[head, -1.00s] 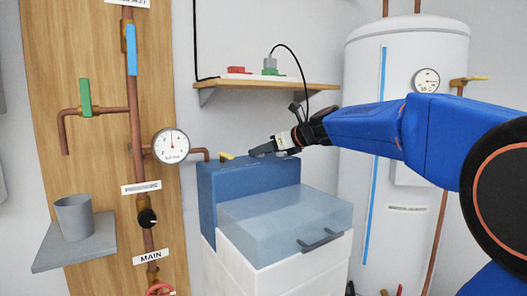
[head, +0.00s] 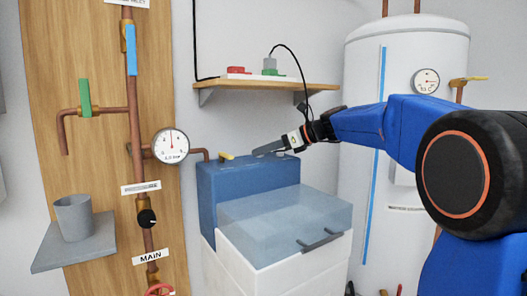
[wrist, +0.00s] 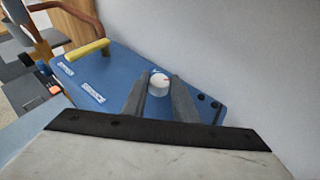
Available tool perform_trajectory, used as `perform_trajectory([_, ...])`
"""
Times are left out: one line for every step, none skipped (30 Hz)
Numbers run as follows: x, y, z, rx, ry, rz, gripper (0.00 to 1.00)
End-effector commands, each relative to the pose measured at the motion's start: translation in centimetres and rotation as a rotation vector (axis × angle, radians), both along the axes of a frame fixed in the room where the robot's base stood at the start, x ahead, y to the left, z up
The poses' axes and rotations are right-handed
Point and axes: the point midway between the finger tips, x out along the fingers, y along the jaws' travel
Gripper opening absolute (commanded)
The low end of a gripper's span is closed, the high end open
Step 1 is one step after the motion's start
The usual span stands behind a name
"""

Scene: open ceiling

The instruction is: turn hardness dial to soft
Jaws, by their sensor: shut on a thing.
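The fingers cover part of the dial's sides. In the head view my gripper (head: 262,149) reaches in from the right over the top of the blue unit (head: 225,185), and the dial is hard to make out there.
A yellow lever (wrist: 88,50) sits on the unit's top, left of the dial; several dark buttons are to the right. A wall shelf (head: 265,84) hangs above my gripper. A pressure gauge (head: 171,146) and copper pipes are left, a white tank (head: 400,60) right.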

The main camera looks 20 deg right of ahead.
Motion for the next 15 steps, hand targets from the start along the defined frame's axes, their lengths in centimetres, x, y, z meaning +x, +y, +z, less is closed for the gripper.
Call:
perform_trajectory([0.32,-0.22,-0.11,0.000,0.002,0.041,0.04])
perform_trajectory([0.36,-0.25,-0.13,0.001,0.002,0.071,0.04])
perform_trajectory([0.42,-0.32,-0.11,0.000,0.001,0.109,0.04])
perform_trajectory([0.47,-0.34,-0.15,0.001,0.003,0.137,0.04])
perform_trajectory([0.51,-0.35,-0.10,0.000,0.001,0.166,0.04])
perform_trajectory([0.58,-0.36,-0.16,0.001,0.002,0.205,0.04])
perform_trajectory([0.61,-0.36,-0.10,0.000,0.002,0.234,0.04])
perform_trajectory([0.67,-0.38,-0.15,0.000,0.002,0.262,0.04])
perform_trajectory([0.72,-0.38,-0.11,0.000,0.002,0.301,0.04])
perform_trajectory([0.78,-0.39,-0.14,0.001,0.002,0.329,0.04])
perform_trajectory([0.84,-0.41,-0.13,0.000,0.001,0.359,0.04])
perform_trajectory([0.89,-0.41,-0.13,0.000,0.001,0.397,0.04])
perform_trajectory([0.96,-0.42,-0.16,0.001,0.002,0.424,0.04])
perform_trajectory([0.99,-0.42,-0.11,0.000,0.001,0.452,0.04])
perform_trajectory([1.07,-0.43,-0.17,0.000,0.001,0.489,0.04])
